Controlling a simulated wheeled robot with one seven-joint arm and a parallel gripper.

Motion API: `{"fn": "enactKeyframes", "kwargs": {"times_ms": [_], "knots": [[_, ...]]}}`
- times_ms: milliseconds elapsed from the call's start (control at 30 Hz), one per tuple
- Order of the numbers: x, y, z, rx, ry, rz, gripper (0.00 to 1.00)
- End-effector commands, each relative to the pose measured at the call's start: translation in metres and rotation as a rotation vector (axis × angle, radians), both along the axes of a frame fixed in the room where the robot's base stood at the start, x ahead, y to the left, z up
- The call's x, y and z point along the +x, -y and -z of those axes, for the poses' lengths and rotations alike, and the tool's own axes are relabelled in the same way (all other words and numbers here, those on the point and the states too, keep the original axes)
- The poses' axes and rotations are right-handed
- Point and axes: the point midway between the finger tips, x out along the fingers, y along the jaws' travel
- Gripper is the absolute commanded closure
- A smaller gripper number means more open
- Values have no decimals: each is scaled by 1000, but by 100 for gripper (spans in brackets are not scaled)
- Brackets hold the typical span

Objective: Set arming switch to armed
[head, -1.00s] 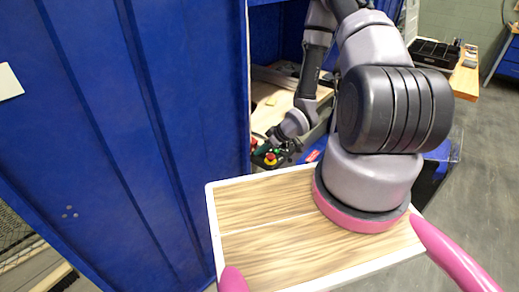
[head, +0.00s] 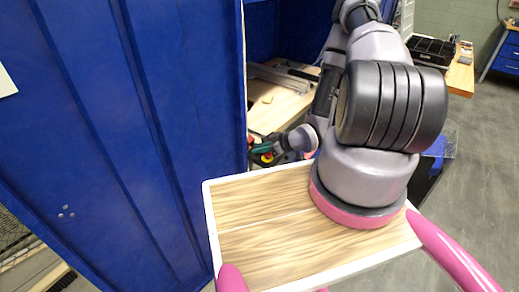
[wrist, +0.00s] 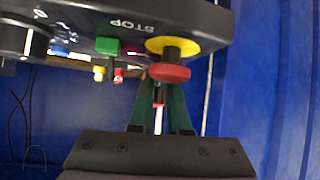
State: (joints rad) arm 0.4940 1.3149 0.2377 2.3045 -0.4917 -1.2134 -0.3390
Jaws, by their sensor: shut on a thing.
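A dark control box (wrist: 75,25) fills the top of the wrist view, with upside-down STOP lettering. It carries a red mushroom button (wrist: 170,72) on a yellow ring, a green block (wrist: 107,46), small yellow-tipped and red-tipped parts, and a dark knob (wrist: 36,42). In the head view my gripper (head: 261,147) is at the box, mostly hidden by my wrist.
A tall blue panel (head: 130,130) stands close on the left. Behind the box is a wooden bench (head: 278,105) inside a blue enclosure. A black organiser tray (head: 430,50) sits on a table at the far right. Grey floor (head: 475,180) is clear at right.

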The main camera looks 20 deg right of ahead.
Motion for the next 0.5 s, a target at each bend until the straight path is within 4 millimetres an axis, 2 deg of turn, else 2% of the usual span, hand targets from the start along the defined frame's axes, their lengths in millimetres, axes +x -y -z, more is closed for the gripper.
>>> {"fn": "enactKeyframes", "kwargs": {"times_ms": [33, 100, 133, 500], "knots": [[0, 1, 1, -2, -2, 2, 100], [0, 1, 1, -2, -2, 2, 66], [0, 1, 1, -2, -2, 2, 59], [-2, 3, -2, -1, -2, 1, 59]]}}
